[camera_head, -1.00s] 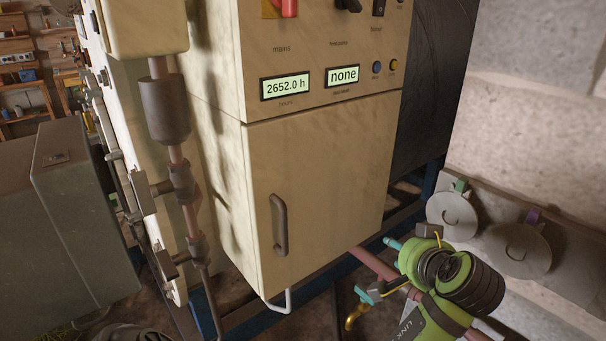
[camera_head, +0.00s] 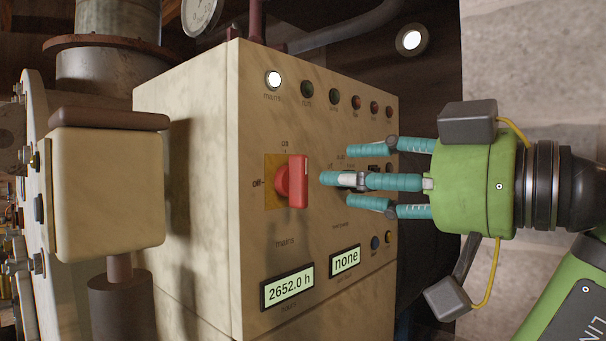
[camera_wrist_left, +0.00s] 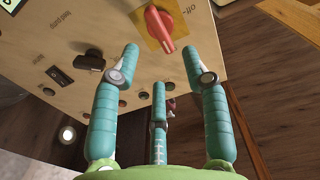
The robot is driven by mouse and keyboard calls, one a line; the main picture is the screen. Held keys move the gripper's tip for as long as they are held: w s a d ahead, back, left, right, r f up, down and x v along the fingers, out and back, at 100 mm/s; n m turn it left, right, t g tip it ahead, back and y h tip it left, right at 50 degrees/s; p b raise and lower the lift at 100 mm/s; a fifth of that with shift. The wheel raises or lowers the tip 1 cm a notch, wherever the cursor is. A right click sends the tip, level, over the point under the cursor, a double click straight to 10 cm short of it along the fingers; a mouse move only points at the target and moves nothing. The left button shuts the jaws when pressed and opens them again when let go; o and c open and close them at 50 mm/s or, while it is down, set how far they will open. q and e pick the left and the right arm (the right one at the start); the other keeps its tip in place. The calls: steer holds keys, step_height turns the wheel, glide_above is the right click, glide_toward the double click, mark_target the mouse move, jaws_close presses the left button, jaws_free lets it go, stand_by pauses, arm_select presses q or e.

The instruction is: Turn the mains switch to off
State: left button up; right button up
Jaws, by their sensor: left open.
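The red mains switch (camera_head: 292,182) sits on a yellow plate (camera_head: 270,168) on the cream control cabinet. Its handle stands upright, in line with the label above the plate; an "OFF" label is at its left. My left gripper (camera_head: 342,178) is open and empty, just right of the switch, with its three teal fingers pointing left towards it. A small gap shows between the nearest fingertip and the handle. In the left wrist view the red switch (camera_wrist_left: 160,28) lies beyond the open fingers (camera_wrist_left: 158,75). My right gripper is not in view.
A white lamp (camera_head: 273,80) marked mains is lit above the switch, beside several dark lamps. Displays reading "2652.0 h" (camera_head: 288,291) and "none" (camera_head: 345,260) are below. A black knob (camera_wrist_left: 90,60) and a rocker switch (camera_wrist_left: 59,75) are close to the fingers.

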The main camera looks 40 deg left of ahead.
mark_target(309, 177)
arm_select(q)
steer(key=a, duration=0.4)
steer(key=a+p, duration=0.1)
steer(key=a, duration=0.1)
steer(key=shift+w+a+f, duration=0.1)
steer(key=shift+w, duration=0.15)
steer(key=shift+d, duration=0.25)
steer(key=shift+a, duration=0.15)
jaws_close()
